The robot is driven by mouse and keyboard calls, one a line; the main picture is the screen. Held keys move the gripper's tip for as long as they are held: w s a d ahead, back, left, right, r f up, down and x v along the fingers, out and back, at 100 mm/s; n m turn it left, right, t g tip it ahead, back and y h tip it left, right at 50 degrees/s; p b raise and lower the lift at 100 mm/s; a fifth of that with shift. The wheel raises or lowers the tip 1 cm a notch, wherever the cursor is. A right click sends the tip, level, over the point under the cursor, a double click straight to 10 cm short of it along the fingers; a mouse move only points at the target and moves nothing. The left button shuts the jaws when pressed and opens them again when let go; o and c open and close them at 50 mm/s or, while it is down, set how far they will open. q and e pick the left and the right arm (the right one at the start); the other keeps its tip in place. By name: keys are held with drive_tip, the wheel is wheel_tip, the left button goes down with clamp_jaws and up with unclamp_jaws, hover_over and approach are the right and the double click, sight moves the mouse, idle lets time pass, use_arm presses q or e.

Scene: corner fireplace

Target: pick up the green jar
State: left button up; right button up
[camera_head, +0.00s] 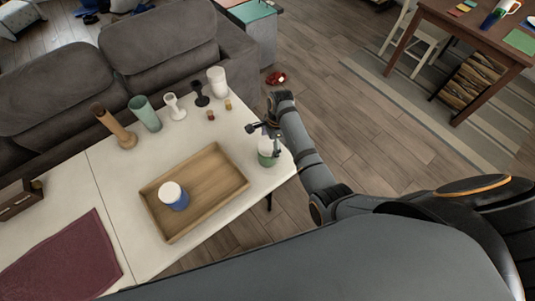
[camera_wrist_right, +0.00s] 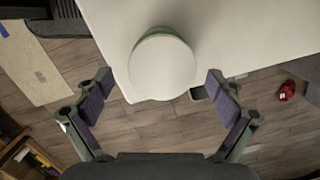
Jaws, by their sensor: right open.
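The green jar (camera_head: 267,152) with a white lid stands near the right end of the white table in the head view. In the right wrist view I look down on the jar's white lid (camera_wrist_right: 162,68), with a thin green rim showing behind it. My right gripper (camera_head: 264,130) is at the jar, its fingers over and beside it. In the wrist view the right gripper (camera_wrist_right: 158,92) is open, with one purple-padded finger on each side of the lid and a gap on both sides. My left gripper is not in view.
A wooden tray (camera_head: 239,181) on the white table (camera_head: 80,181) holds a blue jar with a white lid (camera_head: 173,195). Several vases and candle holders stand along the back edge by the grey sofa (camera_head: 165,50). A dark red cloth (camera_head: 75,255) lies front left.

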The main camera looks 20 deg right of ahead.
drive_tip(key=shift+w+a+f+p, duration=0.1)
drive_tip(key=shift+a+f+p, duration=0.1)
drive_tip(key=shift+f, duration=1.25)
drive_tip(key=shift+a+f+p, duration=0.1)
drive_tip(key=shift+a+f, duration=0.05)
drive_tip(key=shift+f, duration=1.3)
drive_tip(key=c, duration=1.4)
